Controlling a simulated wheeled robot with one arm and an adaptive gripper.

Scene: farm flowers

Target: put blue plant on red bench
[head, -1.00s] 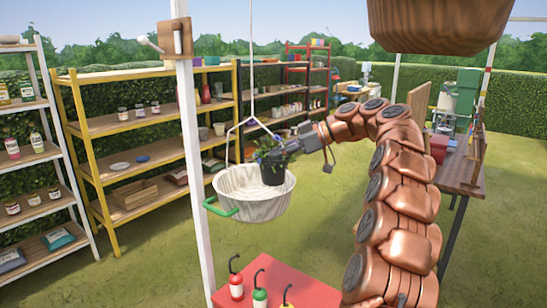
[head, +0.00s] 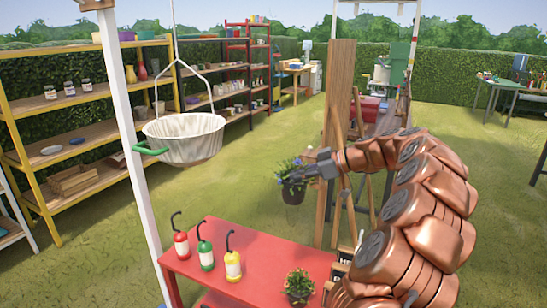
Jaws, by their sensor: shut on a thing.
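The blue plant (head: 293,188), a dark pot with green leaves and small blue flowers, hangs in the air right of the hanging basket. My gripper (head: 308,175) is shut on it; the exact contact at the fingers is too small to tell. The red bench (head: 240,287) stands at the bottom middle, nearer to me than the plant. The plant is held apart from it, beyond its far edge.
On the bench stand red (head: 181,238), green (head: 205,247) and yellow (head: 232,259) bottles with hooked tops and a potted orange-flowered plant (head: 298,286). The white basket (head: 184,138) hangs above left. A wooden easel (head: 338,150) stands just right of the plant.

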